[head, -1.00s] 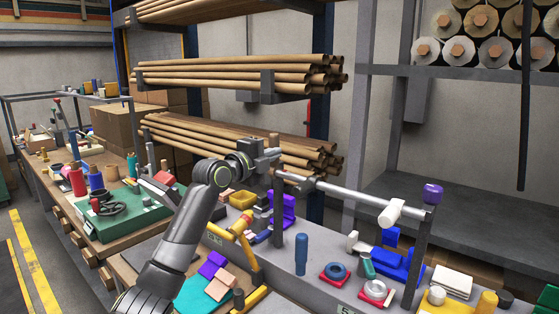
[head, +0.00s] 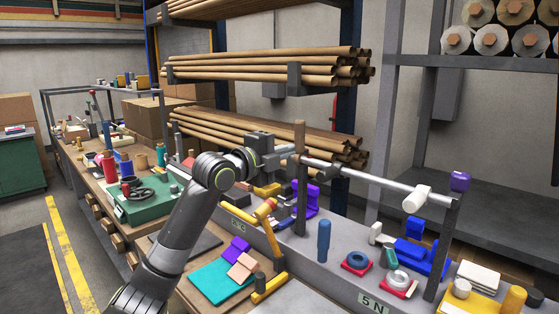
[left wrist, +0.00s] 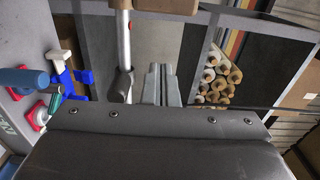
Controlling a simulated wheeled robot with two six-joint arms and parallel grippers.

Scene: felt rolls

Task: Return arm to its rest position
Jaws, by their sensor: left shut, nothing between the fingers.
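My left arm (head: 180,235) comes up from the lower left of the head view, bent at the elbow. Its left gripper (head: 290,151) appears in front of the left post and the near end of the silver bar (head: 370,180); I cannot tell whether it touches them. In the left wrist view the two grey fingers (left wrist: 161,84) lie together, shut and empty, beside the bar (left wrist: 124,45). My right gripper is not in view.
The bench holds a blue handle (head: 323,240), blue blocks (head: 420,253), a teal pad (head: 222,282) and a yellow clamp (head: 270,287). A shelf of brown tubes (head: 270,70) stands behind. A yellow-striped floor (head: 65,255) is clear at left.

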